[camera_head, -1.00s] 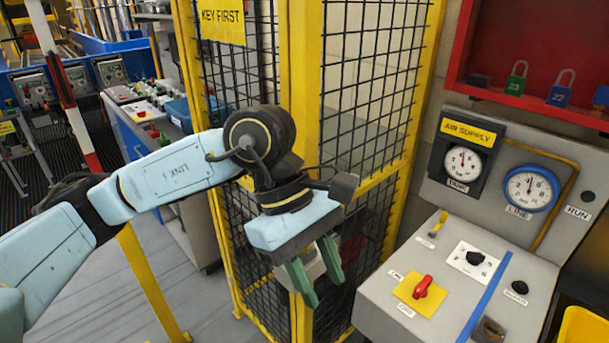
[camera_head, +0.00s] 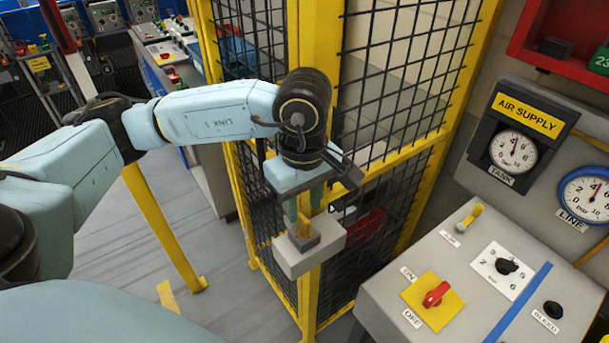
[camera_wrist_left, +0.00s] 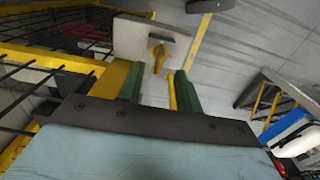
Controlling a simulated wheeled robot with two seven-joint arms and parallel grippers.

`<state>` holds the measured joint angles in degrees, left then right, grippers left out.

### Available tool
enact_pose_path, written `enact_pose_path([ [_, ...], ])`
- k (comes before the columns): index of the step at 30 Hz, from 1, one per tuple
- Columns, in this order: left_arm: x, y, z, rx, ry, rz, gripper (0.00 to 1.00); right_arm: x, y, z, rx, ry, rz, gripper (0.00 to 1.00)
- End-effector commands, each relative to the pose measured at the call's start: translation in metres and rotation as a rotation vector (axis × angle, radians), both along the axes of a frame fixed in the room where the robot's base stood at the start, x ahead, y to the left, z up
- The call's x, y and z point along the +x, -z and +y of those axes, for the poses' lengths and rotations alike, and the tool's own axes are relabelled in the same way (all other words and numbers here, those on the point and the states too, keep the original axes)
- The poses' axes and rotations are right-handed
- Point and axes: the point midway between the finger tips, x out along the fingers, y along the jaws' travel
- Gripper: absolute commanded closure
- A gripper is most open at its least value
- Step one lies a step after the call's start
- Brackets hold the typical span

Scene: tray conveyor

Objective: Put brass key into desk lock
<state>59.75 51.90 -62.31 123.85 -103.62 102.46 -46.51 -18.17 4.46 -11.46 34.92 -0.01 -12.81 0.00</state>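My left gripper (camera_head: 303,212) hangs at the yellow fence post, fingers pointing down towards a light grey lock box (camera_head: 295,262). Its green fingers are apart, as the left wrist view (camera_wrist_left: 160,90) shows. A brass key (camera_head: 304,226) stands upright in a dark block on the box, at the fingertips. In the left wrist view the key (camera_wrist_left: 158,50) lies just beyond the gap between the fingers; I cannot tell whether they touch it. On the grey desk, a brass-yellow piece (camera_head: 469,217) sits behind a small label, seemingly at the desk lock. My right gripper is out of view.
The mesh fence with its yellow post (camera_head: 314,50) stands close behind the gripper. The grey desk (camera_head: 455,265) at right carries a red switch (camera_head: 436,294), a black knob (camera_head: 507,266) and gauges behind. Open floor lies at left.

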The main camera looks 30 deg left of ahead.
Motion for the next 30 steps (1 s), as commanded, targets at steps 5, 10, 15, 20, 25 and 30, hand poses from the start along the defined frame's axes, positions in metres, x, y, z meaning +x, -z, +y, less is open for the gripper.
enact_pose_path([
  [5, 0.0, 0.029, 0.0, 0.0, -0.001, 0.003, 0.65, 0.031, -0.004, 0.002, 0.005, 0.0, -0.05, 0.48],
  [10, 0.0, 0.043, 0.0, -0.001, 0.0, 0.0, 0.65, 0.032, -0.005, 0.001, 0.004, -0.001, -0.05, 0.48],
  [15, 0.0, 0.047, 0.0, -0.001, 0.0, -0.001, 0.65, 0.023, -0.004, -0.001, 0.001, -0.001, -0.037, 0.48],
  [20, 0.0, 0.046, 0.0, -0.001, 0.0, -0.001, 0.65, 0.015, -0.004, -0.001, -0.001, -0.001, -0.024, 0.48],
  [25, 0.0, 0.046, 0.0, -0.001, 0.0, -0.001, 0.85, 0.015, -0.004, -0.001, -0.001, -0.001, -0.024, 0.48],
  [30, 0.0, 0.046, 0.0, -0.001, 0.0, -0.001, 1.0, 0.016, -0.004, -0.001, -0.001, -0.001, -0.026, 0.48],
])
